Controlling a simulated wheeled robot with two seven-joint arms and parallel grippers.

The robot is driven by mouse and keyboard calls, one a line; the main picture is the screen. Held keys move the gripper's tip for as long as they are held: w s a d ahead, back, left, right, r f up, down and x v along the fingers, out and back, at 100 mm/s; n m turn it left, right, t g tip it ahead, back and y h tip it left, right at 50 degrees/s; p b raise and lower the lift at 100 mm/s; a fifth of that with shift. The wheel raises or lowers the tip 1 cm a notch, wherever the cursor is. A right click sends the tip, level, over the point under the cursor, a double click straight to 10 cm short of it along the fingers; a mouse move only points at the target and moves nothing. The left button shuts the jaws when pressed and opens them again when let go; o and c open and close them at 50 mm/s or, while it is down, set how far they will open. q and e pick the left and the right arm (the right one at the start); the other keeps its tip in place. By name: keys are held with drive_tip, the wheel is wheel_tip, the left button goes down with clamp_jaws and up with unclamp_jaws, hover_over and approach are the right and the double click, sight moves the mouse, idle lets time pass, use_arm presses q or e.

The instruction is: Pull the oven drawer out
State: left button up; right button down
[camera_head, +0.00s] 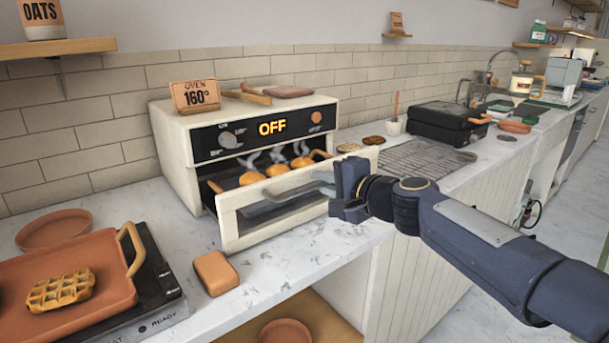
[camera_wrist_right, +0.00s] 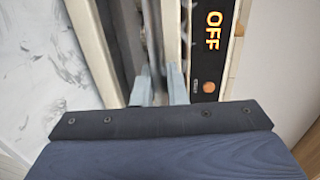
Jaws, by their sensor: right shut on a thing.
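The white oven (camera_head: 180,150) stands on the counter against the tiled wall, its dark panel reading OFF. Its oven drawer (camera_head: 232,232), with a cream front frame, is partly out. Several steaming golden buns (camera_head: 277,169) sit inside it. My right gripper (camera_head: 325,183) reaches in from the right and is shut on the oven drawer at its front. The right wrist view shows its two grey fingers (camera_wrist_right: 159,88) close together around a grey bar by the drawer; the exact contact is partly hidden. My left gripper is not in view.
A brown sponge-like block (camera_head: 215,272) lies on the counter in front of the oven. A terracotta tray (camera_head: 80,300) with a waffle rests on a black hob at the left. A grey ribbed mat (camera_head: 425,160) and black grill (camera_head: 440,122) are to the right.

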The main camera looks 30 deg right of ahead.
drive_tip(key=shift+f+v, duration=0.15)
drive_tip(key=shift+v, duration=0.75)
drive_tip(key=shift+f+v, duration=0.2)
drive_tip(key=shift+v, duration=0.7)
drive_tip(key=shift+f+v, duration=0.15)
drive_tip(key=shift+v, duration=0.75)
drive_tip(key=shift+s, duration=0.1)
drive_tip(key=c, duration=1.6)
unclamp_jaws()
drive_tip(key=shift+o, duration=0.2)
drive_tip(key=p+v, duration=0.1)
drive_tip(key=v, duration=0.6)
drive_tip(key=shift+s, duration=0.4)
drive_tip(key=shift+r, duration=0.1)
